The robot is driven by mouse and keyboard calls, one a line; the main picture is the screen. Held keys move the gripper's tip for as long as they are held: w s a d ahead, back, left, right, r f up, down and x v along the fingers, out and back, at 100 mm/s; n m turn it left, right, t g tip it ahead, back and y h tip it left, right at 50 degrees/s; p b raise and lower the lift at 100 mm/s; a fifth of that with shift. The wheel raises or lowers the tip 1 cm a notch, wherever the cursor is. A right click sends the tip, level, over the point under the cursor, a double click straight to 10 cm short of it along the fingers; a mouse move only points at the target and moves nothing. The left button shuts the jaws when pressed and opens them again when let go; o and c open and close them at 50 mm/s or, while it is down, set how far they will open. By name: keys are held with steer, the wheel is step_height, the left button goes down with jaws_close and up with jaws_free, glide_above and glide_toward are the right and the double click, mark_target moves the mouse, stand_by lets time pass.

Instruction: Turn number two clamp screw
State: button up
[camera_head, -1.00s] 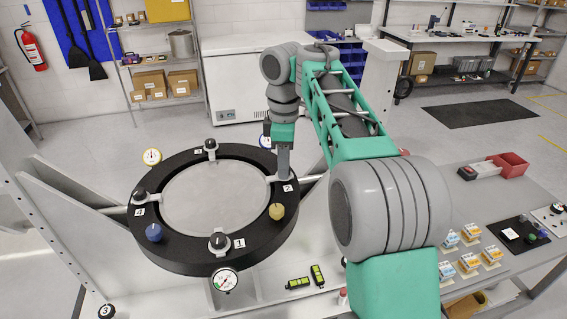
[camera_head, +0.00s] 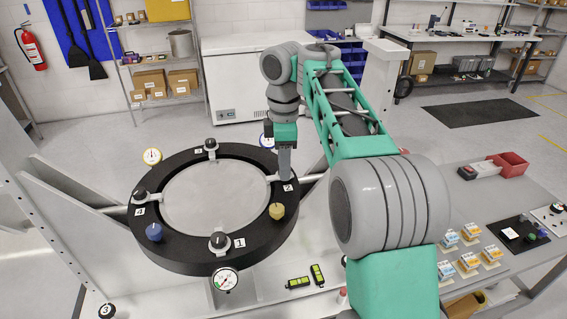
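The mirror fixture is a black ring (camera_head: 185,259) around a pale round mirror (camera_head: 212,200). Black clamp screws stand on it by number labels: one at label 1 (camera_head: 219,241) in front, one at the left (camera_head: 140,194), one at the back (camera_head: 210,145). Label 2 (camera_head: 288,188) is on the ring's right side. My gripper (camera_head: 285,175) points down right at that spot, beside label 2. The number two clamp screw is hidden behind or within my gripper, so I cannot tell whether the fingers grip it.
A blue knob (camera_head: 154,232) and a yellow knob (camera_head: 277,211) stand on the ring. Dial gauges sit around it, one in front (camera_head: 226,280) and one at the back left (camera_head: 152,156). Green levels (camera_head: 299,283) and small boxes (camera_head: 468,262) lie on the bench to the right.

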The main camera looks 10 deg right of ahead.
steer(key=shift+o, duration=1)
